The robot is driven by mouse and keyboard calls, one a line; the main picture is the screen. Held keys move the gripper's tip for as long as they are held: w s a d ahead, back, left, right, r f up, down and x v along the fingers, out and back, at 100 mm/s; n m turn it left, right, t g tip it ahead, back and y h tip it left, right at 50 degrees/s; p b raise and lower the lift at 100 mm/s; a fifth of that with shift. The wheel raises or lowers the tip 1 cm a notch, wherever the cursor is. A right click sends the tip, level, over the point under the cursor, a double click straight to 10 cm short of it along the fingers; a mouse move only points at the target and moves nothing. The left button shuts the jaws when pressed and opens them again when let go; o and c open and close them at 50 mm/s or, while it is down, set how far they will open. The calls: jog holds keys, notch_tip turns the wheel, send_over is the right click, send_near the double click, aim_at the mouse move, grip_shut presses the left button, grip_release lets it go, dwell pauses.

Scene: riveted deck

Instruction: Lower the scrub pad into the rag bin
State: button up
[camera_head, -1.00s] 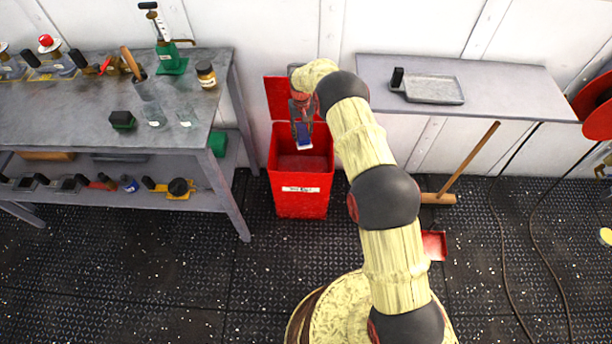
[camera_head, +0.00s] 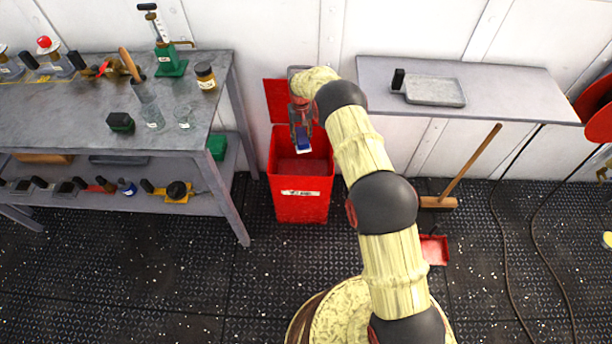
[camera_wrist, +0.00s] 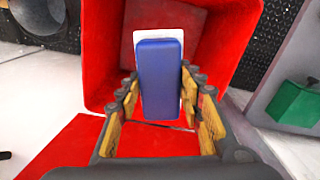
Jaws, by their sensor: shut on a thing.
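The scrub pad (camera_head: 303,141) is a small block with a blue body and a white face. It also shows upright between the fingers in the wrist view (camera_wrist: 160,75). My gripper (camera_head: 302,128) is shut on it and points down; its yellow-padded fingers flank the pad in the wrist view (camera_wrist: 162,105). The rag bin (camera_head: 300,207) is a red box with a white label on its front and its lid (camera_head: 278,100) raised at the back. The pad hangs over the bin's open mouth, and the bin's inside shows around it in the wrist view (camera_wrist: 115,60).
A grey workbench (camera_head: 80,115) with bottles and tools stands left of the bin. A grey shelf (camera_head: 510,95) with a tray (camera_head: 435,91) is at the right. A broom (camera_head: 468,165) and a red dustpan (camera_head: 434,250) are on the floor at right. Floor before the bin is clear.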

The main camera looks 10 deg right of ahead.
jog(key=shift+f, duration=0.1)
jog(key=shift+f+b, duration=0.95)
jog(key=shift+f, duration=11.85)
jog(key=shift+f, duration=1.1)
